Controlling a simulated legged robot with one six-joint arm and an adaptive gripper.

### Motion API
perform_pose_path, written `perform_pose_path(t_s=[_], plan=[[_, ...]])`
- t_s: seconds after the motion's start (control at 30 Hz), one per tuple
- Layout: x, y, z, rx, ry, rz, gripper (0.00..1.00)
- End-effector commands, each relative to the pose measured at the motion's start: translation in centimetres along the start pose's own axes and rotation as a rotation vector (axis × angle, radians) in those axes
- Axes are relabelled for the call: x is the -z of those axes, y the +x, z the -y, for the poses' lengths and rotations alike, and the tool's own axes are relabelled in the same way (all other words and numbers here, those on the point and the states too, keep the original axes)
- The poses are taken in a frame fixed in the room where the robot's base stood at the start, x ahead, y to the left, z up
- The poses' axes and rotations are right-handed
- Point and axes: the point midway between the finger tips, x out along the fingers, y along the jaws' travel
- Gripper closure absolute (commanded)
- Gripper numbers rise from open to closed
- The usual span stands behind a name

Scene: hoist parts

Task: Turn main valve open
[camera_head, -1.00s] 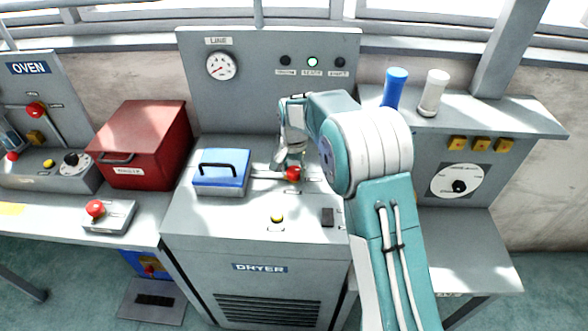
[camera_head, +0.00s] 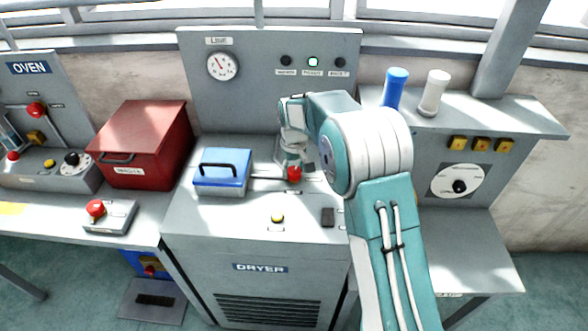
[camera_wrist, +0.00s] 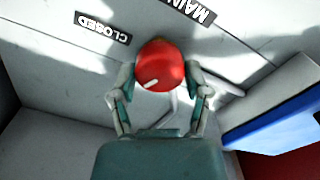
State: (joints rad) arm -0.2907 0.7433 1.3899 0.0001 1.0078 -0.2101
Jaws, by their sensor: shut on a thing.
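The main valve is a round red knob (camera_head: 294,174) on the dryer's top surface, partly covered by my gripper in the head view. In the wrist view the red knob (camera_wrist: 160,62) fills the space between my fingers and bears a short white mark on its lower left. My gripper (camera_wrist: 160,78) is shut on the knob, one finger on each side. In the head view my gripper (camera_head: 293,163) reaches down onto it. A CLOSED label (camera_wrist: 103,28) and a MAIN label (camera_wrist: 188,9) appear upside down beside the knob.
A blue lidded box (camera_head: 222,180) with a black handle stands left of the valve. The line gauge (camera_head: 221,66) and a lit green lamp (camera_head: 313,62) are on the back panel. A yellow button (camera_head: 277,218) and a black switch (camera_head: 327,217) lie in front.

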Motion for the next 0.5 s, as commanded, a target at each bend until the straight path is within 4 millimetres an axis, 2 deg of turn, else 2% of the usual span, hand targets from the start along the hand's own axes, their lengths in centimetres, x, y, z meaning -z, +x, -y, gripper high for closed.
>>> perform_pose_path(t_s=[0.2,0.5], plan=[[-0.01,0.25,0.08,0.001,-0.189,0.001,0.86],[-0.03,0.26,0.07,0.001,-0.375,0.002,0.86]])
